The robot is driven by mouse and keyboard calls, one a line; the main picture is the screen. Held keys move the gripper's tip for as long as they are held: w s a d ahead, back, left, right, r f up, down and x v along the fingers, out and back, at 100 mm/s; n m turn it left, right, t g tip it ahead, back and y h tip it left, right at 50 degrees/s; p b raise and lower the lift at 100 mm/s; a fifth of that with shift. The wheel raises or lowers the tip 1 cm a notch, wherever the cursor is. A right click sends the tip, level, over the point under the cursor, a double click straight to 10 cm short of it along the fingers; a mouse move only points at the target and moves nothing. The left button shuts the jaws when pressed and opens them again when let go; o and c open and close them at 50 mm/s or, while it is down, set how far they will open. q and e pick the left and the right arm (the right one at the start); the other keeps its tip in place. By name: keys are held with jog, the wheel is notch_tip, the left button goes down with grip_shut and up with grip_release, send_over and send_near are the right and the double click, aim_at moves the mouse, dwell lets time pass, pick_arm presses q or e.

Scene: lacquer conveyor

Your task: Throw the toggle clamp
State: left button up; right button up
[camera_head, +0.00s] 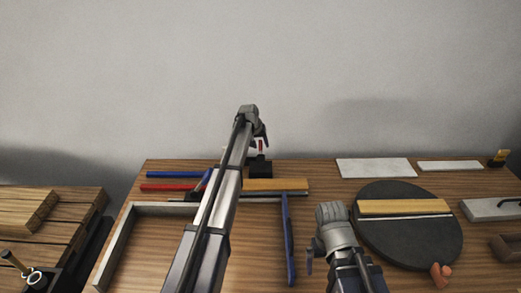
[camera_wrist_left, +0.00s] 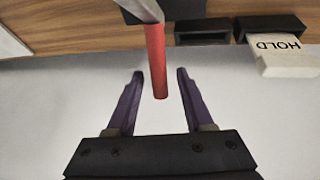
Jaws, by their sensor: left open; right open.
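The toggle clamp shows in the left wrist view as a red handle (camera_wrist_left: 156,62) on a grey metal arm (camera_wrist_left: 141,8). The handle's free end reaches between the two fingers of my left gripper (camera_wrist_left: 159,90), which is open, with a gap on both sides. In the head view my left gripper (camera_head: 262,137) is at the back of the bench, beside a small red part of the clamp (camera_head: 261,147); my arm hides much of this spot. My right gripper (camera_head: 311,258) is low at the front centre, away from the clamp, largely hidden behind its own wrist.
A white block marked HOLD (camera_wrist_left: 285,62) sits at a black holder (camera_wrist_left: 270,24) near the clamp. A dark round disc (camera_head: 407,255) carries a wooden bar (camera_head: 404,207). A grey-and-blue frame (camera_head: 115,247) lies left of centre. White plates (camera_head: 375,167) lie at the back right.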

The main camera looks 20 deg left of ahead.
pick_arm(q)
grip_shut()
dwell(0.5)
dwell(1.0)
